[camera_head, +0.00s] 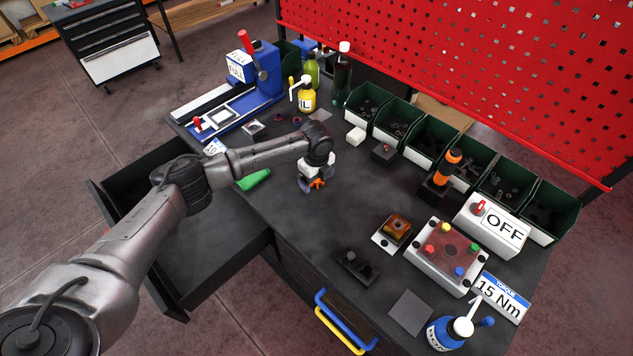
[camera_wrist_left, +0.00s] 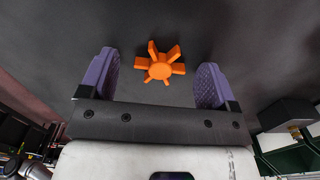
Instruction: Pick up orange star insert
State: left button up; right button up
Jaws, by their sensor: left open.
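The orange star insert (camera_wrist_left: 160,68) lies on the dark table top (camera_head: 300,225). In the left wrist view it sits between the purple fingers of my left gripper (camera_wrist_left: 157,82), with a clear gap on both sides. In the head view the left gripper (camera_head: 312,186) is over the middle-left of the table, pointing down, and the orange insert (camera_head: 318,183) shows partly beneath it. The left gripper is open and empty. I cannot tell how high its fingertips are above the table. My right gripper is in neither view.
A green piece (camera_head: 254,180) lies left of the gripper by the open drawer (camera_head: 172,290). Behind stand a yellow bottle (camera_head: 306,98) and a row of green bins (camera_head: 432,137). A white box with coloured knobs (camera_head: 447,256) stands at the right. The table in front of the gripper is clear.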

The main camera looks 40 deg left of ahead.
pick_arm(q)
jog(key=c, duration=1.1)
jog(key=shift+r, duration=0.1)
